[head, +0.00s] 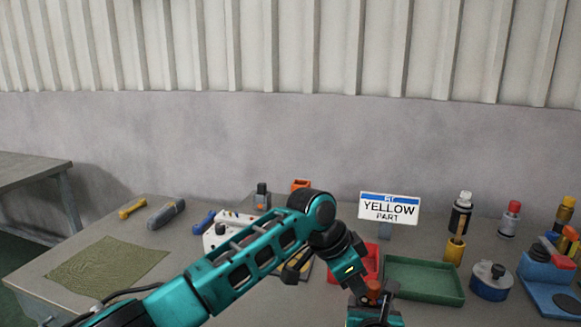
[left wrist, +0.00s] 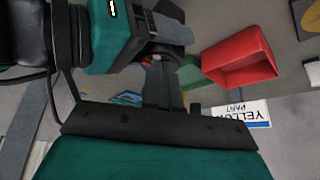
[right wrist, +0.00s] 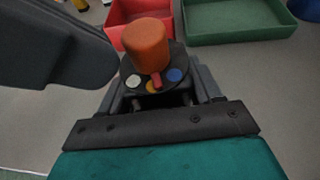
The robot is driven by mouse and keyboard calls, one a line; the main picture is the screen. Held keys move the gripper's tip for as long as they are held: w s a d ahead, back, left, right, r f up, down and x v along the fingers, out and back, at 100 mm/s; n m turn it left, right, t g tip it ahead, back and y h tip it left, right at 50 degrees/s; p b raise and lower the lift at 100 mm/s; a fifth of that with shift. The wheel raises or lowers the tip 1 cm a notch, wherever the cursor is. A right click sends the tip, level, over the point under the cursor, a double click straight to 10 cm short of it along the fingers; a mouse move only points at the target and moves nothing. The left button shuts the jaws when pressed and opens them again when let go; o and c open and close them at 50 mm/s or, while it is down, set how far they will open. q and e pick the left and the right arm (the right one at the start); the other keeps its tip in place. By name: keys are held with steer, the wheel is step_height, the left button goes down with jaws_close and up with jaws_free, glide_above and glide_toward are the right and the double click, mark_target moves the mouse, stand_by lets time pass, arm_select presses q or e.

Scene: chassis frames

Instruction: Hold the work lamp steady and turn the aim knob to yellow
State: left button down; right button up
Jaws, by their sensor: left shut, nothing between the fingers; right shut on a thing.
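The aim knob (right wrist: 148,45) is an orange cylinder above a black disc in the right wrist view; it also shows in the head view (head: 373,286). The disc has white, yellow (right wrist: 150,88) and blue dots. A short red bar beneath the knob lies between yellow and blue, closest to yellow. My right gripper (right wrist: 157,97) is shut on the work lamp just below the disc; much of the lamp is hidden. My left gripper (head: 360,287) is shut and empty, close to the knob's left in the head view; its fingers show in the left wrist view (left wrist: 161,80).
A sign (head: 389,209) reads "YELLOW PART". A red bin (head: 369,260) and green tray (head: 424,278) stand behind and right of the grippers. A green mat (head: 106,266) lies left.

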arm_select(q)
steer(key=shift+w+d, duration=0.1)
steer(key=shift+d, duration=0.1)
steer(key=shift+w+r, duration=0.1)
steer(key=shift+w, duration=0.1)
arm_select(e)
steer(key=shift+a, duration=0.25)
stand_by(0.5)
arm_select(q)
steer(key=shift+a, duration=0.35)
steer(key=shift+s+a+r, duration=0.1)
steer(key=shift+r, duration=2.85)
arm_select(e)
steer(key=shift+d, duration=0.3)
arm_select(q)
steer(key=shift+s+f, duration=0.15)
steer(key=shift+f, duration=2.9)
